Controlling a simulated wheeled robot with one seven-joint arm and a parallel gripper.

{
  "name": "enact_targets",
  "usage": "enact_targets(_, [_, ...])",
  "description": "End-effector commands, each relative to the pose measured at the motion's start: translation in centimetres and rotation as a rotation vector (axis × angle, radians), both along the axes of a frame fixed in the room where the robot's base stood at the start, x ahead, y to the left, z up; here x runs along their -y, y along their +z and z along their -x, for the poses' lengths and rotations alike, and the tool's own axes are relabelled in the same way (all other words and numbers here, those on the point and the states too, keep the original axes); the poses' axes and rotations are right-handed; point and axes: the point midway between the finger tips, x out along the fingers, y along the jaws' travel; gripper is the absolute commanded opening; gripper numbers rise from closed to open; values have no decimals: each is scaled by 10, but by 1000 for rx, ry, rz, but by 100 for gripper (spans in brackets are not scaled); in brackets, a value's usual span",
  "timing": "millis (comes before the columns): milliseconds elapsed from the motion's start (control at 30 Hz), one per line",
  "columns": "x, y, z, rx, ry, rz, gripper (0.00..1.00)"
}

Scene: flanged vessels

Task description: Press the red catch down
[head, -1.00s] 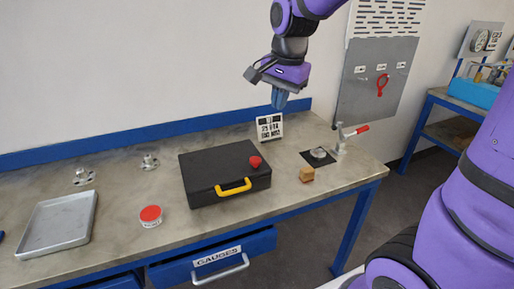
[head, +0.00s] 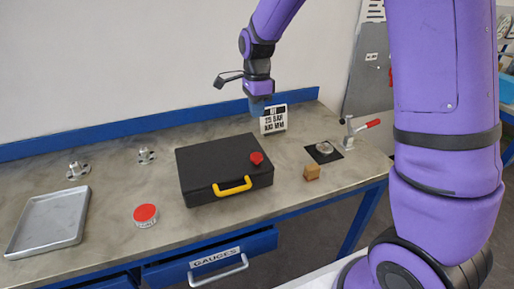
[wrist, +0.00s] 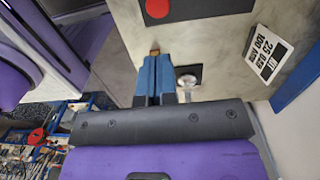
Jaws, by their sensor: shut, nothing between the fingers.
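The red catch (head: 256,158) is a small red knob on the right part of the lid of the black case (head: 215,160), which lies closed on the bench with a yellow handle (head: 232,187) at its front. In the wrist view the catch (wrist: 157,8) shows as a red disc at the top edge. My gripper (head: 257,110) hangs above the back of the bench, behind and above the catch, apart from it. Its blue fingers (wrist: 154,62) are together and empty, pointing down in the head view.
A white sign (head: 273,119) stands close to my gripper. A wooden block (head: 312,172), a metal fitting on a black pad (head: 323,150) and a red-handled clamp (head: 350,135) are to the right. A red-topped tin (head: 146,215) and a tray (head: 48,220) are left.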

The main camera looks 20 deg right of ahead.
Motion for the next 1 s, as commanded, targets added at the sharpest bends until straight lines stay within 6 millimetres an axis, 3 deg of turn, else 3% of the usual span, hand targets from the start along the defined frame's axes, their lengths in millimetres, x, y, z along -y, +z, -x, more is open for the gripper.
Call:
enact_targets(233, [0,-2,0,0,1,0,0])
enact_targets(367, [0,-12,1,-2,1,0,0])
enact_targets(1000, [-2,-121,5,-2,1,0,0])
